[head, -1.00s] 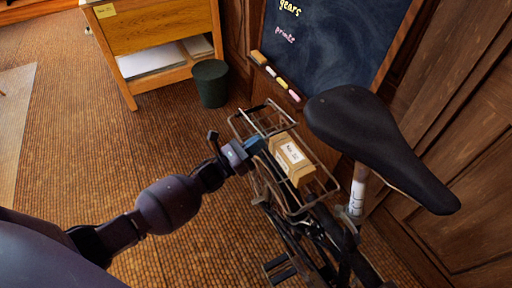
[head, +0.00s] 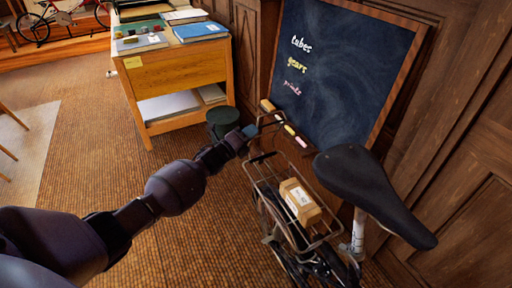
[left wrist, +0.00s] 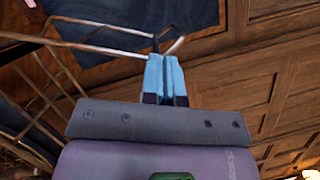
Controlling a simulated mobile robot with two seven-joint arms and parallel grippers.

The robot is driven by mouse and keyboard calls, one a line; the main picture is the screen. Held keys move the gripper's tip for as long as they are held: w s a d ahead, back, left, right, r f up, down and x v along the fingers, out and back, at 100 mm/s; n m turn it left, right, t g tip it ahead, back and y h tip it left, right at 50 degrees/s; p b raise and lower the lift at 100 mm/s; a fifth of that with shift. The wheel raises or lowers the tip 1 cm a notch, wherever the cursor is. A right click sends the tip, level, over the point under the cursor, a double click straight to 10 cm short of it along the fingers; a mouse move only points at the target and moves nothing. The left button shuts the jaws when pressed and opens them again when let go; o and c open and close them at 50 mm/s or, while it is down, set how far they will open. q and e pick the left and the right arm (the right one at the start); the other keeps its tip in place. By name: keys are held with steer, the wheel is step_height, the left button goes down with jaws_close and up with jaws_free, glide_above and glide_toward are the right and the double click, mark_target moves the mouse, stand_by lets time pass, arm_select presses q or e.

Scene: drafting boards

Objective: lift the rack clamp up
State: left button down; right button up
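The bicycle's rear rack (head: 327,236) is a wire frame with a brown labelled box (head: 300,200) on it. The rack clamp (head: 277,122), a thin wire loop, stands raised above the rack's far end, clear of the box. My left gripper (head: 250,130) is at the clamp's raised end. In the left wrist view its blue fingers (left wrist: 167,75) are shut together on the wire clamp (left wrist: 110,48), whose bars run off to the left. The clamp's hinge is hard to make out. My right gripper is not in view.
The black saddle (head: 365,190) is right of the rack. A chalkboard (head: 340,75) leans on the wood-panelled wall behind. A dark green bin (head: 222,122) and a wooden desk (head: 180,75) stand beyond my left gripper. Open carpet (head: 190,235) lies left of the bicycle.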

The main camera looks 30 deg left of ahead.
arm_select(q)
steer(key=w+a+r+n+b, duration=0.1)
steer(key=w+a+n, duration=0.1)
steer(key=w+a, duration=0.2)
steer(key=shift+w+a+n+y, duration=0.4)
steer(key=shift+a, duration=0.65)
steer(key=shift+r, duration=0.1)
